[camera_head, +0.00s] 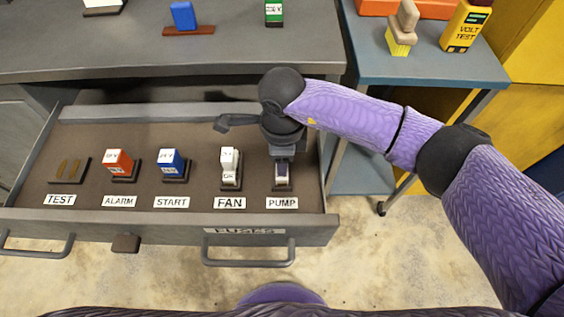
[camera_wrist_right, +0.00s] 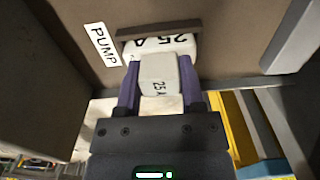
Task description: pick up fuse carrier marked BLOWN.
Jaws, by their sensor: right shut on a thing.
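My right gripper (camera_head: 283,160) reaches down into the open drawer (camera_head: 200,195) at the PUMP place. In the right wrist view its two purple fingers (camera_wrist_right: 160,85) are shut on a white fuse carrier (camera_wrist_right: 160,77) marked 25 A. This PUMP carrier also shows below the gripper in the head view (camera_head: 282,173). It is at its dark holder; I cannot tell whether it is fully seated. No BLOWN mark is readable on it. Other carriers stand in the drawer: red at ALARM (camera_head: 118,161), blue at START (camera_head: 171,162), white at FAN (camera_head: 229,166). My left gripper is out of view.
The TEST holder (camera_head: 69,170) has no carrier. The grey bench (camera_head: 180,50) above the drawer bears a blue block (camera_head: 183,15) and a green-and-white block (camera_head: 274,12). A blue cart (camera_head: 425,68) with a yellow volt tester (camera_head: 465,27) stands at the right.

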